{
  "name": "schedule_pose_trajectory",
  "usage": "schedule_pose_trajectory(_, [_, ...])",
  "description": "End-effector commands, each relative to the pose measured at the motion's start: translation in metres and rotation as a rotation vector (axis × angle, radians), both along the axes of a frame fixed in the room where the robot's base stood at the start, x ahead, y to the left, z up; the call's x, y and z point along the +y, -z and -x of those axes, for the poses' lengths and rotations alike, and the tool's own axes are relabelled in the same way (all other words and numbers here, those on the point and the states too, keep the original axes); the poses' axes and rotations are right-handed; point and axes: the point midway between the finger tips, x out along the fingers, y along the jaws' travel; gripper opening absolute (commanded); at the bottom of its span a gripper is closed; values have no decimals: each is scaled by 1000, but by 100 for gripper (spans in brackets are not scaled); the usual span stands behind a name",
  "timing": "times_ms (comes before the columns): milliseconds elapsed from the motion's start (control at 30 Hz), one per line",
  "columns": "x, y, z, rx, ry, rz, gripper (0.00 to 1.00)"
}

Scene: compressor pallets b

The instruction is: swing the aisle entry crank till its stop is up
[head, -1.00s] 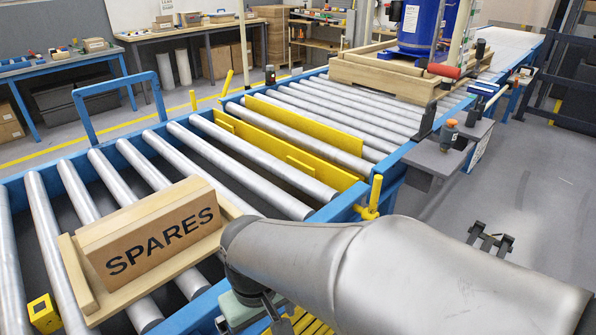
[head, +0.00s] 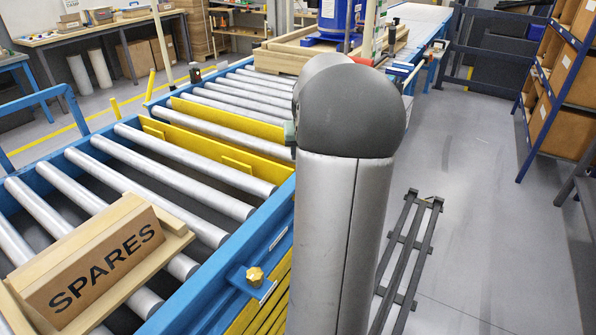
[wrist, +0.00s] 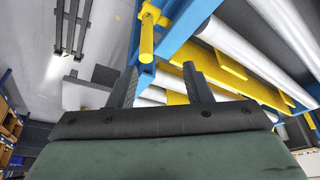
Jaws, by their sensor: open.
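The yellow crank (wrist: 147,38) is on the blue rail at the top of the wrist view, its bar pointing toward my gripper. My gripper (wrist: 160,70) is open and empty, its two dark fingers on either side of the line to the crank's bar. I cannot tell if the bar is between the fingertips or just beyond them. Two yellow stop plates, a far one (head: 235,121) and a near one (head: 207,148), cross between the rollers. I cannot tell which belongs to this crank.
A SPARES box (head: 95,268) sits on a wooden pallet on the near rollers. A pallet with a blue compressor (head: 340,18) stands at the far end. The grey aisle floor (head: 480,180) at right is mostly clear.

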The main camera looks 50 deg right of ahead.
Motion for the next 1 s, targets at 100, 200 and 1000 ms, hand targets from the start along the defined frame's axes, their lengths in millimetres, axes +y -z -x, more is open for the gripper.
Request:
schedule_pose_trajectory(100, [-26, -2, 8, -17, 37, 7, 45])
schedule_pose_trajectory(200, [-31, 2, 8, -21, 43, 8, 45])
schedule_pose_trajectory(1000, [-70, 143, -34, -21, 41, 8, 45])
